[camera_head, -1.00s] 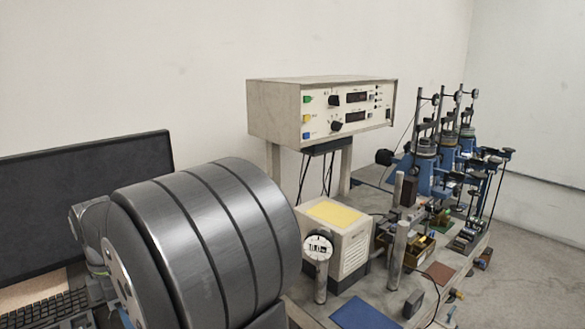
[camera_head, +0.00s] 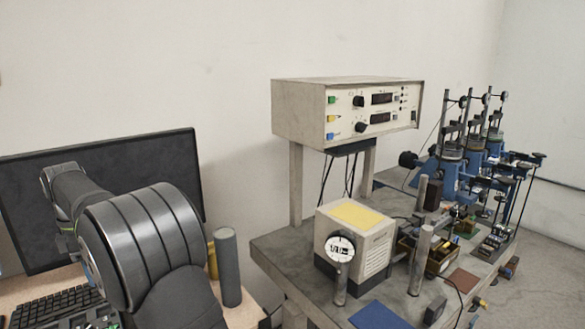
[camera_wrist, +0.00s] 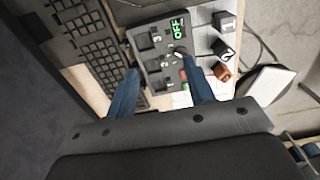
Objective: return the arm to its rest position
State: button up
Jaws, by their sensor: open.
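My gripper (camera_wrist: 160,68) shows in the wrist view with its two blue fingers apart and nothing seen between them but the surface below. It hangs over a dark control box (camera_wrist: 153,42) with numbered switches, a green display (camera_wrist: 179,27) reading OFF and a small dark lever or knob (camera_wrist: 180,56). The right fingertip appears close to that lever; I cannot tell whether they touch. In the head view my dark grey arm fills the lower left, and the gripper is hidden.
A monitor (camera_head: 125,155) and keyboard (camera_head: 55,306) are at the left. A grey cylinder (camera_head: 228,265) stands right of my arm. A bench bears an instrument box (camera_head: 345,112) and a white dial unit (camera_head: 355,240).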

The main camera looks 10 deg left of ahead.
jog(key=a, duration=0.1)
jog(key=a+f, duration=0.1)
jog(key=shift+a, duration=0.4)
jog(key=shift+r, duration=0.15)
jog(key=s+d+f, duration=0.1)
jog(key=s+d, duration=0.1)
jog(key=d, duration=1.3)
jog(key=shift+d+f, duration=0.3)
jog(key=shift+f, duration=0.1)
jog(key=shift+s+a, duration=0.1)
jog(key=shift+a, duration=0.05)
